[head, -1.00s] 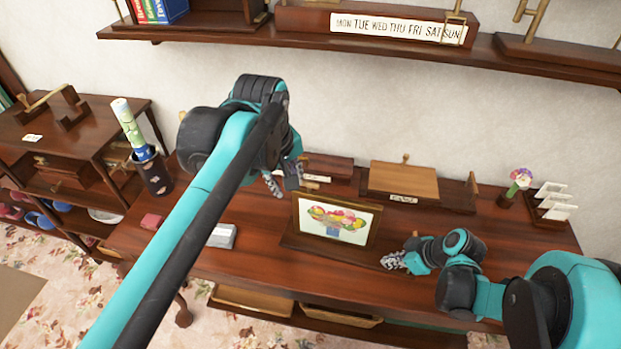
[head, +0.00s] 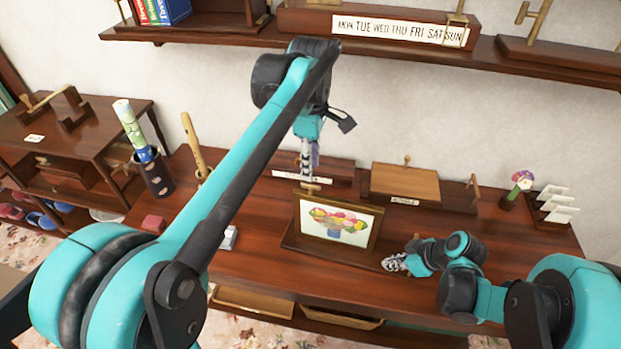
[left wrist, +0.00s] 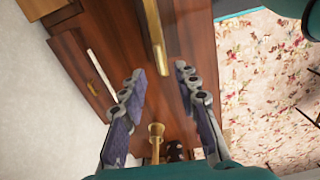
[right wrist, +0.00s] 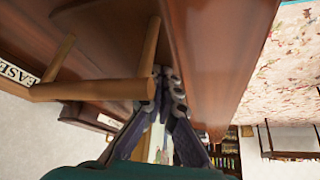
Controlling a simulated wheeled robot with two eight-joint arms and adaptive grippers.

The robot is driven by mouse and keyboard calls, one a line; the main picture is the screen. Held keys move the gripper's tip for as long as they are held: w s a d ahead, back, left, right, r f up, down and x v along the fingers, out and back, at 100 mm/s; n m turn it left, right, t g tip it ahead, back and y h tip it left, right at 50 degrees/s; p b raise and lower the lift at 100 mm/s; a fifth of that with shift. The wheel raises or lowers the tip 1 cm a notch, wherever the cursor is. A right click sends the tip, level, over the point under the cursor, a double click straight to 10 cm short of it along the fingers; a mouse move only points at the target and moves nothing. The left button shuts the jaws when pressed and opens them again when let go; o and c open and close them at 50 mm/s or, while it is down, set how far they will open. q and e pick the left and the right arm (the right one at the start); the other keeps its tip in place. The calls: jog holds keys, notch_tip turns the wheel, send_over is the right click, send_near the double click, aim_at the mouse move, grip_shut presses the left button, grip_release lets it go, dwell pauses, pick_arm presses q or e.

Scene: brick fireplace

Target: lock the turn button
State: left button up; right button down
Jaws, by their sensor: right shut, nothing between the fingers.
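A brass-framed flower picture (head: 338,219) stands upright on a dark wooden base on the table. A small brass-coloured bar (head: 311,186) shows at its top edge, just under my left gripper; I cannot tell whether this is the turn button or how it is turned. My left gripper (head: 306,172) hangs over the frame's top left, fingers pointing down. In the left wrist view its fingers (left wrist: 158,82) are apart and empty, near the end of a brass edge (left wrist: 155,35). My right gripper (head: 388,262) is shut and empty, low beside the picture's right side.
A wooden box (head: 404,182) with a knob stands behind on the right. A recorder-like stick (head: 194,148) and patterned cup (head: 157,177) stand at the left. A red block (head: 154,223) lies at front left. A shelf (head: 400,55) spans the wall above.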

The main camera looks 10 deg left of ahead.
aim_at(310, 184)
pick_arm(q)
notch_tip(310, 184, down, 5)
jog(key=shift+f, duration=0.15)
grip_shut()
